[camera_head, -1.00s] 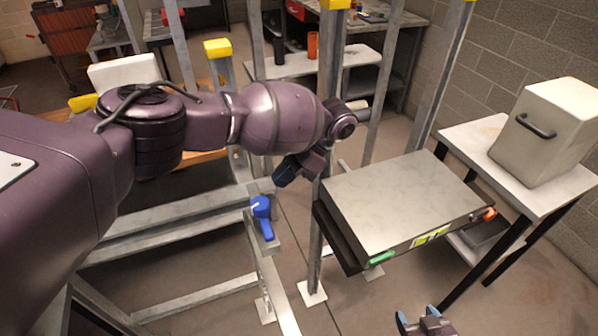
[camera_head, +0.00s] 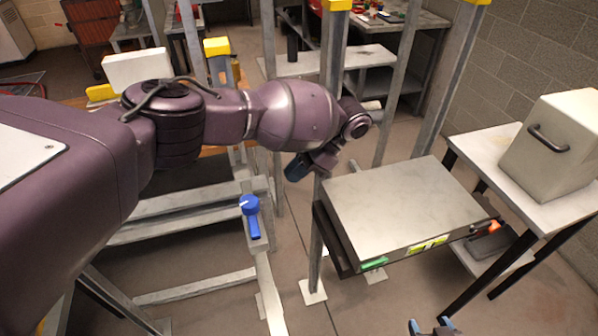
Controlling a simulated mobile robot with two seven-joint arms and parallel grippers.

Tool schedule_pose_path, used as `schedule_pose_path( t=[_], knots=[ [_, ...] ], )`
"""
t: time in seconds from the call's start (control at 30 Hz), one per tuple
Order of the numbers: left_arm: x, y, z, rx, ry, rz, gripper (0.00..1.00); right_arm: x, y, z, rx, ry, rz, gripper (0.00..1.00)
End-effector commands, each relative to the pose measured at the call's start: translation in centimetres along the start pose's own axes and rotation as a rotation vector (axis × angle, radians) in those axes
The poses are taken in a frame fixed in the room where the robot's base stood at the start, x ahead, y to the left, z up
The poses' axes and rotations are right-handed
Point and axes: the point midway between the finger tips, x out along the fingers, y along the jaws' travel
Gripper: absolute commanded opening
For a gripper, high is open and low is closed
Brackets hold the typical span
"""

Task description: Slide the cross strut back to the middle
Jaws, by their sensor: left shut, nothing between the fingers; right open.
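A grey metal bar (camera_head: 266,285) with a blue lever (camera_head: 250,206) at its far end runs toward the bottom of the head view. It may be the cross strut, but I cannot tell for certain. My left gripper (camera_head: 299,168) is above and to the right of the lever, beside a grey upright post, and apart from the lever. Its dark blue fingers are shut with nothing seen between them, partly hidden by the wrist. My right gripper (camera_head: 432,328) shows only its blue fingertips at the bottom edge, spread open and empty, below the flat grey box.
The flat grey box (camera_head: 405,207) with green and orange parts on its front sits to the right of the post (camera_head: 314,250). A side table (camera_head: 503,180) carries a pale box with a handle (camera_head: 560,150). Grey frame rails (camera_head: 195,287) lie beneath my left arm.

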Motion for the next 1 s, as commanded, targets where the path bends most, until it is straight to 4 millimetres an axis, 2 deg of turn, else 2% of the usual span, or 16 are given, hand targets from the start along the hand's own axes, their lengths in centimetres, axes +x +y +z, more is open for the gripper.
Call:
schedule_pose_path(
  t=[0.03,0.1,0.4,0.63,1.0],
  knots=[
    [-1.5,0.0,0.0,-0.003,0.001,-0.006,0.0,0.0,0.1,0.1,-0.002,0.001,0.001,0.63],
    [-2.9,0.0,0.0,-0.002,0.002,-0.007,0.0,0.1,0.2,0.1,-0.004,0.002,0.002,0.63],
    [-8.1,0.1,0.0,-0.002,0.0,-0.004,0.0,0.1,-0.2,-0.2,0.002,0.008,-0.001,0.63],
    [-9.7,0.1,0.0,-0.001,0.0,-0.002,0.0,0.0,-0.1,-0.3,0.003,0.008,-0.001,0.63],
    [-10.0,0.1,0.0,0.002,0.001,-0.001,0.0,0.2,-0.1,-0.4,0.001,0.011,-0.001,0.63]
  ],
)
